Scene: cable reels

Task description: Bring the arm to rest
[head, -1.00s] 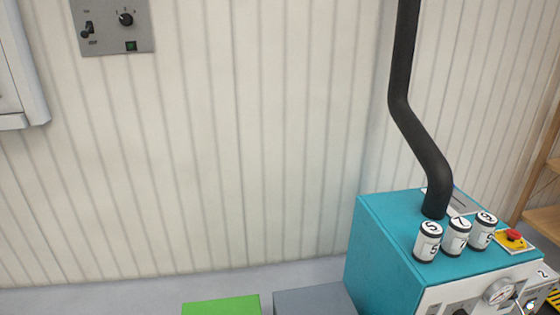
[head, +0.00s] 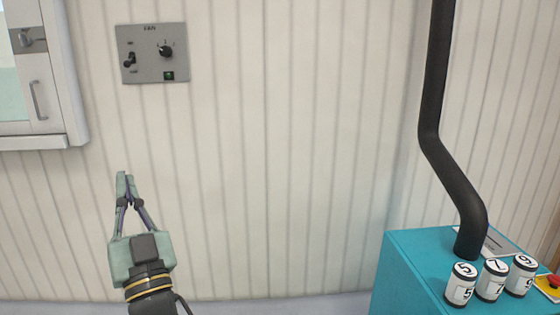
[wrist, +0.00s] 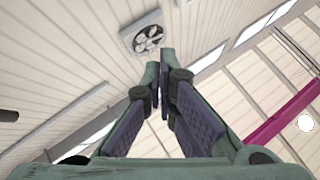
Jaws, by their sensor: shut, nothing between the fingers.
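My gripper (head: 122,178) is raised in front of the ribbed wall at the lower left of the head view, pointing up. Its fingers are together and nothing is between them. In the wrist view my gripper (wrist: 160,75) also shows shut, with the ceiling and a fan (wrist: 147,39) beyond the fingertips. The gripper looks clear of the objects around it; its exact distance from the wall cannot be told.
A grey switch panel (head: 150,72) with a lever and a knob is on the wall above my gripper. At the right stands a teal machine (head: 405,265) with a black pipe (head: 433,110) and numbered canisters (head: 492,282).

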